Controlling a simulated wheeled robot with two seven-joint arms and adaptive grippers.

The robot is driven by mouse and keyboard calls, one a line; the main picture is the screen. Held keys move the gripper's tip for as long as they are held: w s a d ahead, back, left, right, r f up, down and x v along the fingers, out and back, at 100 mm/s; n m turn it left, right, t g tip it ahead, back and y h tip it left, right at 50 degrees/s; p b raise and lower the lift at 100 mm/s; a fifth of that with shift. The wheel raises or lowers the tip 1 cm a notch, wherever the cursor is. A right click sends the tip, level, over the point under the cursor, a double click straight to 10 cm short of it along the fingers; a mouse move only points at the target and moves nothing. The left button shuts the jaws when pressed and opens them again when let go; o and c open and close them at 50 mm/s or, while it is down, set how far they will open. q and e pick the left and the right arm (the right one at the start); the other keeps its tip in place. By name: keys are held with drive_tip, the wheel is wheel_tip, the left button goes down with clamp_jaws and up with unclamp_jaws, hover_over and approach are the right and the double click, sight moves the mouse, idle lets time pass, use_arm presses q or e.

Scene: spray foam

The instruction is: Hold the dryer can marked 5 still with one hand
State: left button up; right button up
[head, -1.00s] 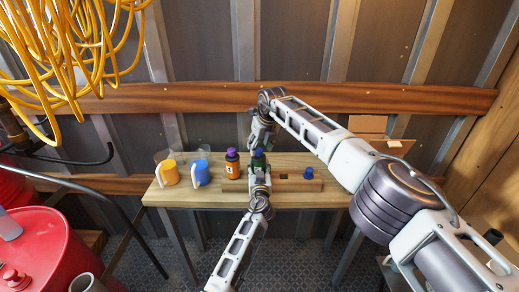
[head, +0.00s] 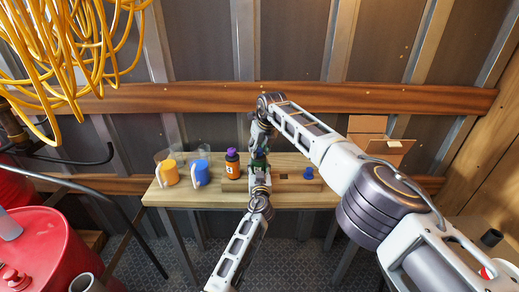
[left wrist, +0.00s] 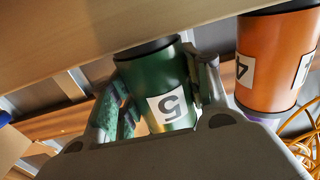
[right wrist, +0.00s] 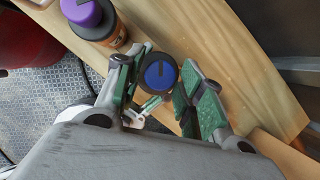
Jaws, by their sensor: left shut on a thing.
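The green dryer can (left wrist: 157,85) marked 5 stands between my left gripper's fingers, shown upside down in the left wrist view. My left gripper (left wrist: 162,90) is shut on its body; in the head view this gripper (head: 260,178) is at the table's front. The can's dark top with a blue cap (right wrist: 160,75) shows from above in the right wrist view. My right gripper (right wrist: 167,60) has its fingers apart, one on each side of the cap; I cannot tell whether they touch it. In the head view, both grippers hide most of the can.
An orange can (head: 232,165) with a purple cap, marked 4, stands just left of the green can. A blue mug (head: 202,175) and an orange mug (head: 170,174) are farther left. A blue cap-like piece (head: 308,173) is at the right on the wooden table (head: 225,197).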

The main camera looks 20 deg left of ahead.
drive_tip(key=c, duration=0.6)
drive_tip(key=shift+m, duration=0.5)
drive_tip(key=shift+m+t+h, duration=0.3)
drive_tip(key=shift+m+h, duration=0.1)
drive_tip(key=shift+m, duration=0.6)
drive_tip(key=o, duration=1)
drive_tip(key=shift+a, duration=0.1)
drive_tip(key=shift+o, duration=0.2)
drive_tip(key=shift+r, duration=0.1)
